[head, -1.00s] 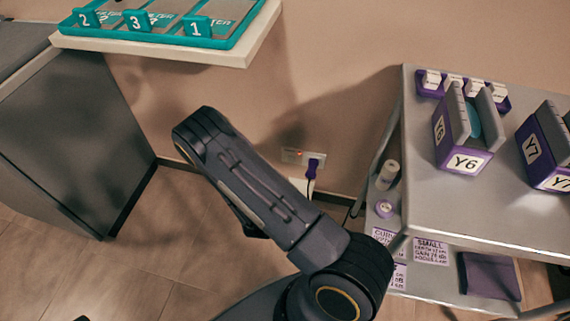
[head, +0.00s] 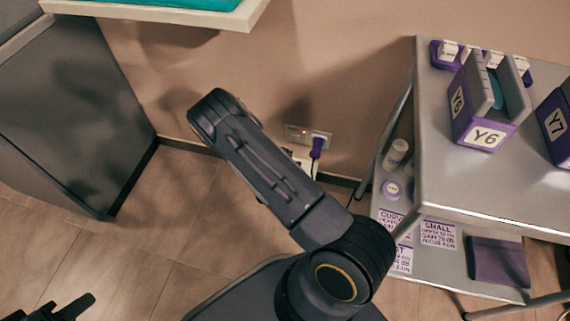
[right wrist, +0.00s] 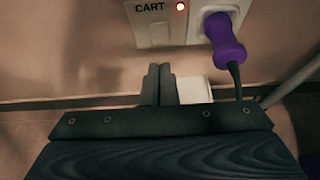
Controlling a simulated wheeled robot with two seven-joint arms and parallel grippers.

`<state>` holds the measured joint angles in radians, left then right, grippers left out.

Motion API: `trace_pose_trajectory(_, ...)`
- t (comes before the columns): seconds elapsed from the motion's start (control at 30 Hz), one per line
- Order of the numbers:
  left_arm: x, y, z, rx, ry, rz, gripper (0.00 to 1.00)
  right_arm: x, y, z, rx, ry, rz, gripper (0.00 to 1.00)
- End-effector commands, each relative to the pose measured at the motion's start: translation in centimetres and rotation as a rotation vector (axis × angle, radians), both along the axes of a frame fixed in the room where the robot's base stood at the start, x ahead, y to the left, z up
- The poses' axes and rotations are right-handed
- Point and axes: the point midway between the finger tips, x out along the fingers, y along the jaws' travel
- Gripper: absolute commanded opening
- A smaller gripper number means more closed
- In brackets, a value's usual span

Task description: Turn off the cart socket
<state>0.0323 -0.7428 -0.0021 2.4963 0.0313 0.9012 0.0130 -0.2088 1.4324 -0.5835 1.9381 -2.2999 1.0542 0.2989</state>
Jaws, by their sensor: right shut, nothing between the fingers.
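The cart socket (head: 308,136) is a pale plate low on the wall with a small red light and a purple plug (head: 317,146) in it. In the right wrist view, the CART label (right wrist: 150,7) is beside the lit red light (right wrist: 181,6), and the purple plug (right wrist: 225,40) sits in the outlet at right. My right gripper (right wrist: 159,68) is shut and empty, its tips just below the switch side of the plate; contact cannot be told. My arm hides it in the head view. My left gripper (head: 75,305) shows partly at the bottom left, away from the socket.
A grey metal cart (head: 480,190) with purple Y6 (head: 482,137) and Y7 holders stands at right; its lower shelf holds bottles and cards. A dark cabinet (head: 75,110) stands at left. A white shelf (head: 160,12) juts out above. Some floor between is clear.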

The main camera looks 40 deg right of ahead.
Motion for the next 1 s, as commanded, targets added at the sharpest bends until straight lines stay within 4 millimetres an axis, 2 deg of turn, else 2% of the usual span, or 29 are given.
trace_pose_trajectory(0.03, 0.0, 0.0, -0.9, 0.0, 0.0, 0.0, 0.36, 0.7, -0.9, -0.9, -0.002, -0.004, -0.003, 0.0)
trace_pose_trajectory(0.13, 0.0, 0.0, -1.7, 0.0, 0.0, 0.0, 0.36, 1.8, -2.3, -1.7, -0.001, -0.003, -0.003, 0.0)
trace_pose_trajectory(0.4, 0.0, 0.0, -2.9, 0.0, 0.0, 0.0, 0.36, 3.8, -4.8, -0.9, -0.001, -0.002, 0.0, 0.0)
trace_pose_trajectory(0.83, 0.0, 0.0, -2.9, 0.0, 0.0, 0.0, 0.36, 4.1, -5.2, -0.7, 0.0, 0.0, -0.001, 0.0)
trace_pose_trajectory(1.0, 0.0, 0.0, -1.5, 0.0, 0.0, 0.0, 0.36, 4.3, -5.5, 0.0, 0.031, 0.023, -0.004, 0.0)
